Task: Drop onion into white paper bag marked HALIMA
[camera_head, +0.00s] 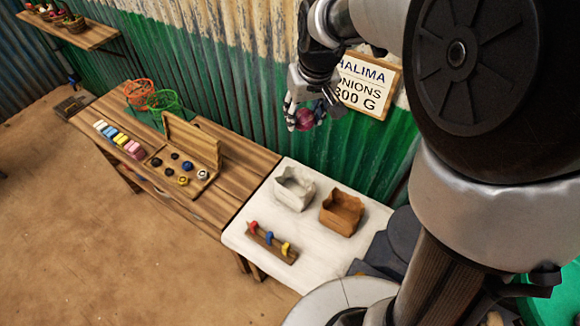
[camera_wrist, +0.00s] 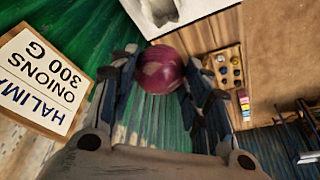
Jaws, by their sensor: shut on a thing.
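A purple-red onion (camera_wrist: 161,70) is held between the fingers of my gripper (camera_wrist: 163,82). In the head view the onion (camera_head: 304,119) hangs at my gripper (camera_head: 303,112) in front of the green wall, above table height. A white paper bag (camera_head: 294,188) stands open on the white table, and its top shows beyond the onion in the wrist view (camera_wrist: 160,10). No name is readable on the bag. A sign (camera_head: 363,86) on the wall reads HALIMA ONIONS 300 G, partly covered by my arm in the head view; it also shows in the wrist view (camera_wrist: 40,80).
A brown paper bag (camera_head: 341,212) stands right of the white bag on the white table (camera_head: 240,236). A rack with coloured pieces (camera_head: 270,242) lies in front. The wooden table (camera_head: 222,148) holds a box of weights (camera_head: 182,166), coloured blocks (camera_head: 119,139) and red and green baskets (camera_head: 163,101).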

